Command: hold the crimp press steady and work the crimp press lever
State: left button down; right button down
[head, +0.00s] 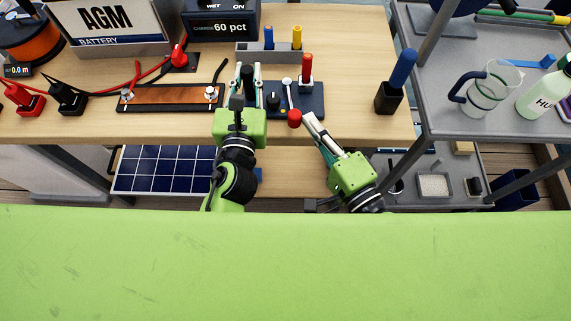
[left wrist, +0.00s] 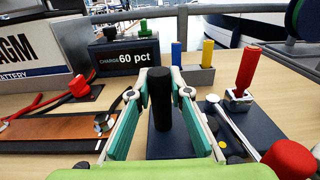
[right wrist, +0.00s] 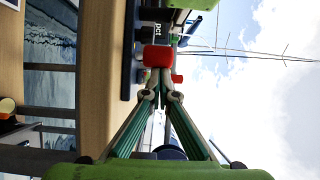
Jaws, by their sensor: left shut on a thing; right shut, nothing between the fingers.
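The crimp press is a dark base plate (head: 314,108) on the bench, with a black upright grip (left wrist: 160,98) at its left. A pale lever arm (left wrist: 232,125) runs from a pivot to a red ball knob (head: 295,118) at the bench's front edge. My left gripper (head: 248,70) is shut on the black grip, with one finger on each side in the left wrist view. My right gripper (head: 309,117) is shut and empty, its tips close to the red knob. In the right wrist view the knob (right wrist: 157,56) lies just beyond the tips; contact is unclear.
A red-handled piece (head: 306,67) stands upright at the press's back right. A grey block (head: 270,54) with blue and yellow pegs is behind. A copper-coloured board (head: 170,97) lies left, and a blue-handled tool in a black holder (head: 389,98) stands right.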

pick_arm(q)
jog(key=shift+d+r+h, duration=0.1)
jog(key=shift+d+h, duration=0.2)
jog(key=shift+d, duration=0.1)
jog(key=shift+r, duration=0.1)
pick_arm(e)
jog(key=s+a, duration=0.3)
jog(key=s, duration=0.6)
jog(key=s+a, duration=0.4)
jog(key=s, duration=0.5)
jog(key=w+d, duration=0.1)
jog(key=w, duration=0.4)
jog(key=w+d, duration=0.2)
jog(key=w, duration=0.2)
jog(key=w+d, duration=0.2)
jog(key=w, duration=0.3)
jog(key=shift+w+d, duration=0.1)
jog(key=shift+w, duration=0.2)
jog(key=w+d, duration=0.9)
jog(key=w, duration=0.1)
jog(key=shift+d, duration=0.3)
jog(key=shift+w+d, duration=0.4)
jog(key=shift+w, duration=0.3)
